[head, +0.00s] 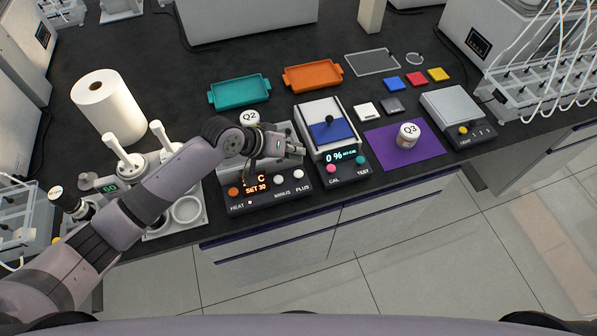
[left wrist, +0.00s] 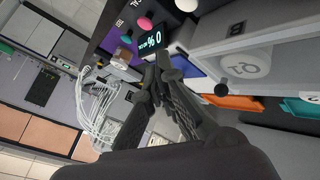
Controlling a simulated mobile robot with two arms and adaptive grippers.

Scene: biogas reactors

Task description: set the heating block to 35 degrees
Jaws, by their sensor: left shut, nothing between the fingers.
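The heating block (head: 265,206) stands at the bench's front edge, with a dark front panel. Its orange display (head: 257,188) reads SET 30; the line above is partly hidden, with only a C clear. Along the panel are an orange HEAT button (head: 233,192), a pale MINUS button (head: 278,180) and a pale PLUS button (head: 298,174). My left gripper (head: 299,149) is above the block's back right part, apart from the buttons, and hides part of its top. In the left wrist view its fingers (left wrist: 162,72) are together and empty. My right gripper is not in view.
The meter (head: 348,172) with a 0 % display, CAL and TEST buttons is close on the right. Jar Q2 (head: 249,118) is behind my gripper. Jar Q3 (head: 407,136) stands on a purple mat (head: 430,150). A paper roll (head: 108,105) is at the left.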

